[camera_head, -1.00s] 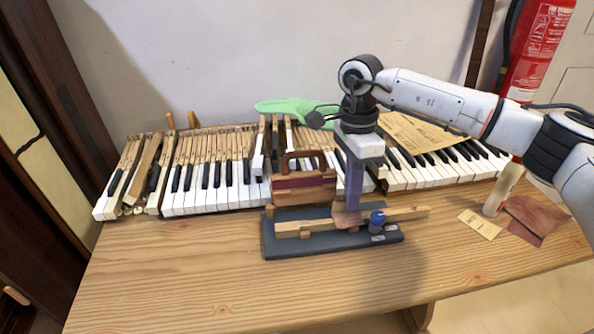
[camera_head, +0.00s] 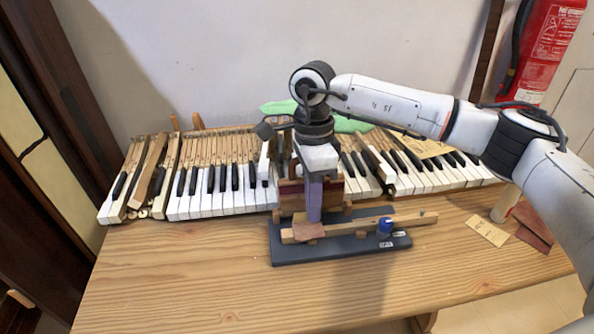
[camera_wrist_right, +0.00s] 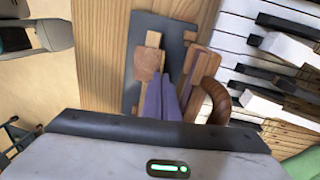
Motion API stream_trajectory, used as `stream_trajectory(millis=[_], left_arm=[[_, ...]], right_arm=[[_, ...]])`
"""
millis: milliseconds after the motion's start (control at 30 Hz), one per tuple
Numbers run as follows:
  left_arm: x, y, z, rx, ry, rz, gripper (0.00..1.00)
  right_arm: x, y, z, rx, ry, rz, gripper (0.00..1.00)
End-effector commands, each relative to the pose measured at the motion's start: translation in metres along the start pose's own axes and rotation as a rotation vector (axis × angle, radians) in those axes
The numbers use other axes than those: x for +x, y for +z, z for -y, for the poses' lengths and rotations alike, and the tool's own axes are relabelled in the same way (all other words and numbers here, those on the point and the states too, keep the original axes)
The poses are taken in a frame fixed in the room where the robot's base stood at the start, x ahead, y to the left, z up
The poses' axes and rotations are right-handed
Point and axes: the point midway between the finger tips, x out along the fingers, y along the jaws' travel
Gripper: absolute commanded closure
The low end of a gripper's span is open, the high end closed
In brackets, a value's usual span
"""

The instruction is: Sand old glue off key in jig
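A bare wooden key (camera_head: 355,227) lies lengthwise in the dark grey jig (camera_head: 345,252), which has a blue knob (camera_head: 385,226) near its right end. My right gripper (camera_head: 313,218), with purple fingers, points down over the left part of the key. It is shut on a small reddish-brown sanding piece (camera_head: 308,231), which appears to rest on the key; exact contact cannot be told. The right wrist view also shows the sanding piece (camera_wrist_right: 148,62) at the fingertips, over the key (camera_wrist_right: 153,39). The key's surface under the piece is hidden. My left gripper is not in view.
A wooden handled block (camera_wrist_right: 208,88) stands close behind the jig. Piano keys (camera_head: 220,200) fill the back of the table. A green cloth (camera_head: 350,125) lies behind them. Brown sheets (camera_head: 533,228), a tan card (camera_head: 487,231) and a pale cylinder (camera_head: 505,204) lie right. The front table (camera_head: 220,290) is clear.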

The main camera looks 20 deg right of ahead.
Motion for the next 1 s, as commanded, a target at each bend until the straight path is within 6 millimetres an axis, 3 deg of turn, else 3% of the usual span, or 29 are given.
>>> stream_trajectory(millis=[267, 400, 1000], left_arm=[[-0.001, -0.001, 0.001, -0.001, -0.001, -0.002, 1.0], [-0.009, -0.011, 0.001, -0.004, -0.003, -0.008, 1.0], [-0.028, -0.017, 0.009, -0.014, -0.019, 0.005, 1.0]], right_arm=[[0.001, 0.019, -0.005, 0.008, 0.0, 0.003, 1.0], [-0.025, 0.018, -0.008, 0.011, -0.005, 0.005, 1.0], [-0.075, 0.015, -0.016, 0.015, -0.001, 0.003, 1.0]])
